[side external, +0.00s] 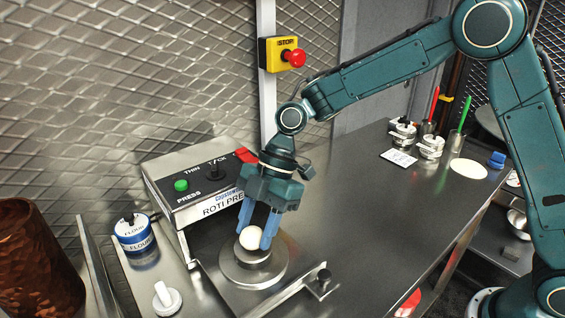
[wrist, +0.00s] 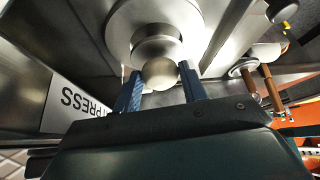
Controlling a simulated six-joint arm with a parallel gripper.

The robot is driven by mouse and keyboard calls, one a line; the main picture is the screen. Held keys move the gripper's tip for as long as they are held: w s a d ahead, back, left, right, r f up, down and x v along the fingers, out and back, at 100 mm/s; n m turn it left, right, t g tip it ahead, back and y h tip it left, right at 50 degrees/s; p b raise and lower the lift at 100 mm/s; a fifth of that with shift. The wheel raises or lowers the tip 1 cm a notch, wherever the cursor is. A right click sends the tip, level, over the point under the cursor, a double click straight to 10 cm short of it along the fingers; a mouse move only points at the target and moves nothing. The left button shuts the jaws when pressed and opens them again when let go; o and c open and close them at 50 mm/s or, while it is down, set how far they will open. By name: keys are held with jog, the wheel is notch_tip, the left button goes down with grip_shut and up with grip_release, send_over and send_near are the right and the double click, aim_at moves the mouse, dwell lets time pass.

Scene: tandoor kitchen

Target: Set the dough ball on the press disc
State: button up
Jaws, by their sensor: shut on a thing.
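The pale dough ball (side external: 252,238) is between the blue fingers of my gripper (side external: 256,236) in the side view. The gripper is shut on it and points down over the press disc (side external: 250,272), a round metal plate with a smaller raised round on top. In the wrist view the dough ball (wrist: 160,73) lies between the fingertips (wrist: 160,84), in front of the disc (wrist: 125,18). The ball is at or just above the raised round; I cannot tell whether it touches. The fingers hide part of its sides.
The roti press box (side external: 195,187) with a green button stands just behind the disc. A flour tin (side external: 133,233) and a white-knobbed item (side external: 166,298) are to the left.

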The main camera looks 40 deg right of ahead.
jog(key=shift+f, duration=0.2)
jog(key=shift+f, duration=0.15)
jog(key=o, duration=0.6)
jog(key=shift+o, duration=0.2)
jog(key=v, duration=1.2)
jog(key=shift+s, duration=0.1)
dwell(0.3)
